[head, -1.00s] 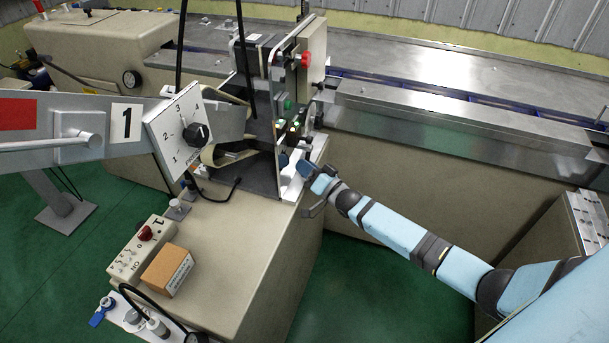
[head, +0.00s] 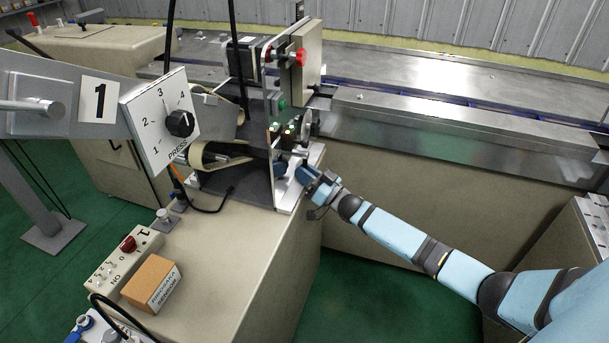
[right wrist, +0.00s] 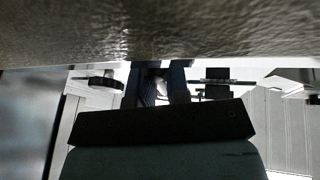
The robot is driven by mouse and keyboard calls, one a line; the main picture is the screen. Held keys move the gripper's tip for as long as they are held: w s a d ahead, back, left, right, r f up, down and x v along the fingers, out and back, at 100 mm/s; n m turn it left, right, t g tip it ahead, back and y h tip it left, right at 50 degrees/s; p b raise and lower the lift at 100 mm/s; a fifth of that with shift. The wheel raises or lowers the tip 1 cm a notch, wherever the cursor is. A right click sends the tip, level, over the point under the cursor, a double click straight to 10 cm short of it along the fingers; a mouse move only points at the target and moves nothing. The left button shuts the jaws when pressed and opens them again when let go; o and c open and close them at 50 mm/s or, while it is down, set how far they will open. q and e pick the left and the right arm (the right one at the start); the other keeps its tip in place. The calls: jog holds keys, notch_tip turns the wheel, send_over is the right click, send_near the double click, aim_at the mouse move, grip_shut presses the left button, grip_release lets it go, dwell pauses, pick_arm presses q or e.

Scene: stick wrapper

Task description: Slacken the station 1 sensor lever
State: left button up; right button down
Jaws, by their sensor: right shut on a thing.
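Station 1 of the wrapper, marked by a "1" plate (head: 99,101), has an upright sensor unit with green lights (head: 290,129) near the middle of the head view. My right gripper (head: 304,175) is at the low white base plate (head: 300,193) of this unit, to the right of its upright plate. It is shut on a small part there, which I take to be the sensor lever; the fingers hide most of it. In the right wrist view my dark fingers (right wrist: 159,88) stand close on either side of a small grey piece. My left gripper is out of view.
A dial plate numbered 1 to 4 (head: 160,120) stands left of the unit. A red button (head: 301,57) sits above. A switch box (head: 122,264) and a cardboard box (head: 153,284) lie on the beige cabinet. Green floor is open below my right arm.

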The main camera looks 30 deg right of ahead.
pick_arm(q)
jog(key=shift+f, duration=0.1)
pick_arm(e)
jog(key=c, duration=1.1)
grip_release()
jog(key=shift+s, duration=0.1)
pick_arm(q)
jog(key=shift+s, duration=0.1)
pick_arm(e)
jog(key=v, duration=1.3)
jog(key=shift+s+d+f, duration=0.15)
jog(key=shift+s, duration=0.1)
